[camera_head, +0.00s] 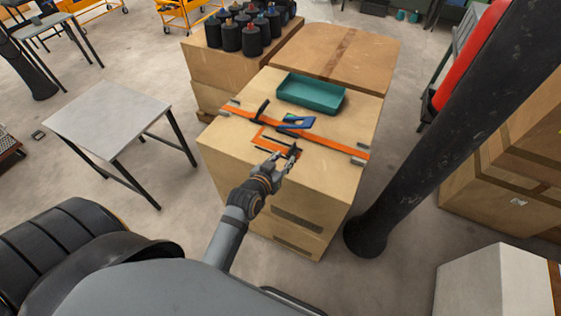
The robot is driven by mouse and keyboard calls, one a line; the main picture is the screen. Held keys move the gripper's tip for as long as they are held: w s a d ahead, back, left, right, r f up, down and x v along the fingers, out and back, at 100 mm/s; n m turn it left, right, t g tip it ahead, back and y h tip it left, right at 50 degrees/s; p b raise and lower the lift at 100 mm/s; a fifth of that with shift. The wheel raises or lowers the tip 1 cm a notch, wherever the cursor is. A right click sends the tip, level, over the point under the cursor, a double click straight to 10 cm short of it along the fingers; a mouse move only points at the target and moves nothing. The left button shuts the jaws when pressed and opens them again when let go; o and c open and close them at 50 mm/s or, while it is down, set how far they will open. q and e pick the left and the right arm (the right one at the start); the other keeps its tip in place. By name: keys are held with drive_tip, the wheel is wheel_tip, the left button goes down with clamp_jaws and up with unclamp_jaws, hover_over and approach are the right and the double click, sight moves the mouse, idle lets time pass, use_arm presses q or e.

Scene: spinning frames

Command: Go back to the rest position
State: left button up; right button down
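My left gripper (287,157) is at the end of my arm, over the near part of the top of a large cardboard box (333,169). Its fingers look spread apart, with nothing clear between them. On the box, just beyond the gripper, lies a small blue object (298,122), with a black piece (262,110) to its left. An orange strap (335,148) runs across the box top. A teal tray (310,95) sits at the far side of the box top. My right gripper is out of the picture.
Black bottles (252,40) stand on a box behind. A grey-topped table (108,112) is at the left. A thick black post (440,130) rises to the right of the box. More cartons (515,160) are at the right edge. Bare floor lies between the table and the box.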

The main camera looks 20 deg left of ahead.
use_arm(q)
drive_tip(key=shift+v, duration=0.85)
drive_tip(key=s+a+f+g+y, duration=0.1)
drive_tip(key=s+a+f+g, duration=0.15)
drive_tip(key=s+g, duration=0.4)
drive_tip(key=s+a+f+g, duration=0.2)
drive_tip(key=s+a+g, duration=0.15)
drive_tip(key=s, duration=0.65)
drive_tip(key=s+a+f+g, duration=0.1)
drive_tip(key=s+f, duration=0.1)
drive_tip(key=f, duration=1.2)
drive_tip(key=s+a+f, duration=0.1)
drive_tip(key=f, duration=1.3)
drive_tip(key=s+f+g, duration=0.1)
drive_tip(key=s+f, duration=1.3)
drive_tip(key=s, duration=0.3)
drive_tip(key=shift+s+a+f, duration=0.15)
drive_tip(key=shift+s+a, duration=0.15)
drive_tip(key=shift+a, duration=0.1)
